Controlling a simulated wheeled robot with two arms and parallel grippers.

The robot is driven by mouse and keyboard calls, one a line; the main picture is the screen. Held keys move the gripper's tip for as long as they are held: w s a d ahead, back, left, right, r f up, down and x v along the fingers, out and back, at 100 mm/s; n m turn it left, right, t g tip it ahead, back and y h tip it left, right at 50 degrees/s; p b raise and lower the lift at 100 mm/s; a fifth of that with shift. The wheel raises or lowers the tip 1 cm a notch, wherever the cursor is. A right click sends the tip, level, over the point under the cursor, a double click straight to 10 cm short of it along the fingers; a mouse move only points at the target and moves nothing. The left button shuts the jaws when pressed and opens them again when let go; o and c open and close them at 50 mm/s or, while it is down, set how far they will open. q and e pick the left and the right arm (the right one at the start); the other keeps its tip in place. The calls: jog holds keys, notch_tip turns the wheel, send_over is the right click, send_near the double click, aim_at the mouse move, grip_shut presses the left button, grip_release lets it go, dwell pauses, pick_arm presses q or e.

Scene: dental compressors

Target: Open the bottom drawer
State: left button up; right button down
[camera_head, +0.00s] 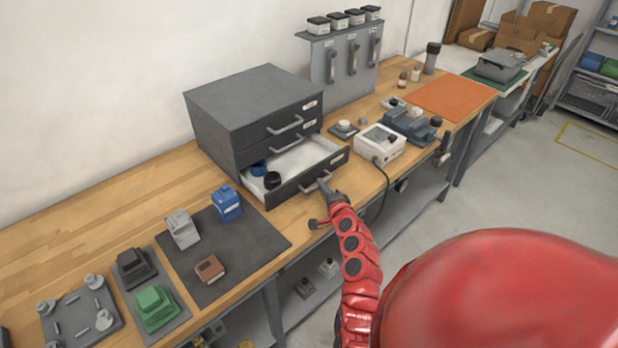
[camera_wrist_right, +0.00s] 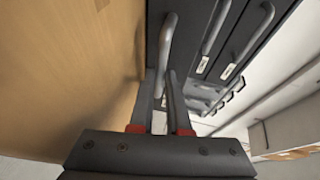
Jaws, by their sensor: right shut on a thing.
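The grey drawer cabinet (camera_head: 240,100) stands on the wooden workbench. Its bottom drawer (camera_head: 285,192) is pulled out, showing a pale inside with a black round item (camera_head: 272,180) and a blue item (camera_head: 258,168). My right gripper (camera_head: 326,190) is at the front of this drawer, shut on its handle (camera_head: 323,177). In the right wrist view the handle (camera_wrist_right: 168,42) runs between the fingers of the gripper (camera_wrist_right: 166,88). The upper drawers (camera_head: 285,128) are closed. My left gripper is not in view.
A white device (camera_head: 380,147) with a cable stands right of the open drawer. A dark mat (camera_head: 245,250) with a blue block (camera_head: 226,203) and other parts lies to the left. A grey tool panel (camera_head: 345,68) stands behind. The floor at the right is clear.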

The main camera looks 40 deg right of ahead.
jog(key=shift+s+d+b, duration=0.15)
jog(key=shift+s+b, duration=0.1)
jog(key=shift+s, duration=1.05)
jog(key=shift+s+d+b, duration=0.1)
jog(key=shift+s+b, duration=0.15)
jog(key=shift+s, duration=1)
jog(key=c, duration=1.2)
grip_release()
jog(key=shift+o, duration=0.2)
jog(key=b+v, duration=0.2)
jog(key=v, duration=1.5)
jog(key=shift+s, duration=0.15)
jog(key=shift+r, duration=0.1)
